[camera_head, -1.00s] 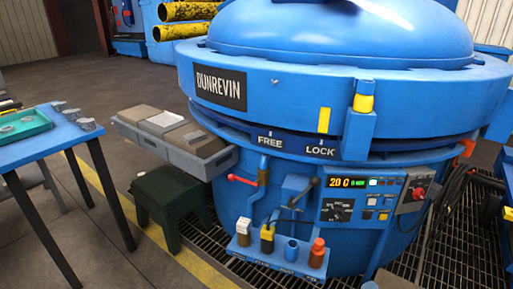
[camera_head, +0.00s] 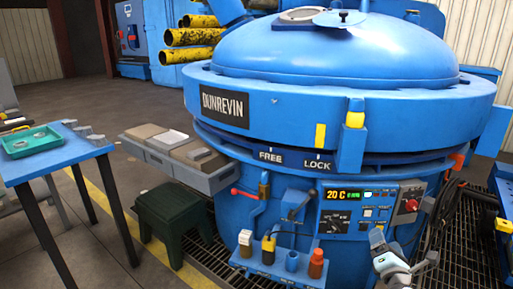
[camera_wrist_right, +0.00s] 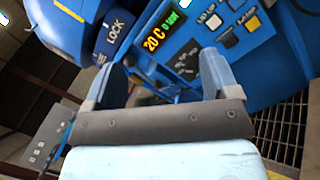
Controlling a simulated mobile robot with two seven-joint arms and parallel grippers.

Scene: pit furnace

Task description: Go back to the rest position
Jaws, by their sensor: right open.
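My right gripper (camera_head: 405,268) shows at the lower right of the head view, in front of the furnace's control panel (camera_head: 357,209). It is open, and nothing shows between its fingers. In the right wrist view the two fingers of this gripper (camera_wrist_right: 168,75) stand apart, with the furnace's blue front and the panel's "20 C" display beyond them. The blue pit furnace (camera_head: 345,102) fills the middle and right of the head view, its domed lid down. My left gripper is not in view.
A blue table (camera_head: 65,165) with a teal tray (camera_head: 30,151) stands at left. A grey bin shelf (camera_head: 203,178) hangs on the furnace's left side above a dark green stool (camera_head: 176,206). A small rack (camera_head: 262,262) with bottles sits low in front. Grating covers the floor at right.

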